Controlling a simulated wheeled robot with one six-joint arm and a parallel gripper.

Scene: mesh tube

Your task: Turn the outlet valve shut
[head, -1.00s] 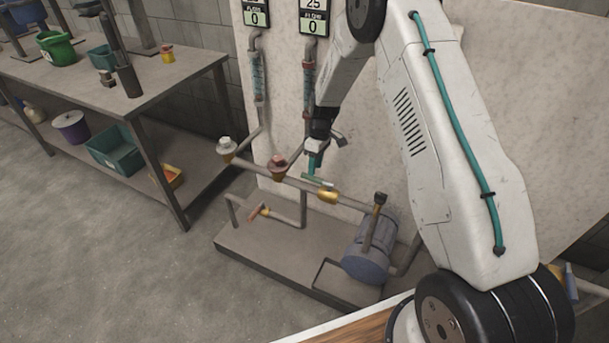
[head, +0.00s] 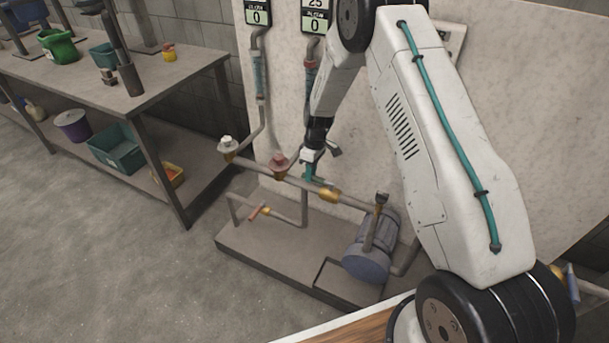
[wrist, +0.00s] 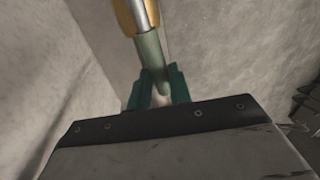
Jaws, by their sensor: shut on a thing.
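A brass valve (head: 330,195) sits on the horizontal pipe of the rig, to the left of the blue-grey pump. Its green lever handle (wrist: 150,48) shows in the wrist view, running from the brass body on a silver bar towards my gripper. My gripper (head: 309,180) has teal fingers and points down at the pipe just left of the brass body. In the wrist view my gripper (wrist: 163,88) is shut on the end of the green handle, one finger on each side. In the head view my fingers hide most of the handle. No label shows which valve is the outlet.
A white-knobbed valve (head: 227,148) and a red-knobbed valve (head: 279,163) stand on the same pipework to the left. An orange-handled valve (head: 259,212) is on the lower pipe. The blue-grey pump (head: 368,252) stands right. A pale panel (head: 520,120) rises behind.

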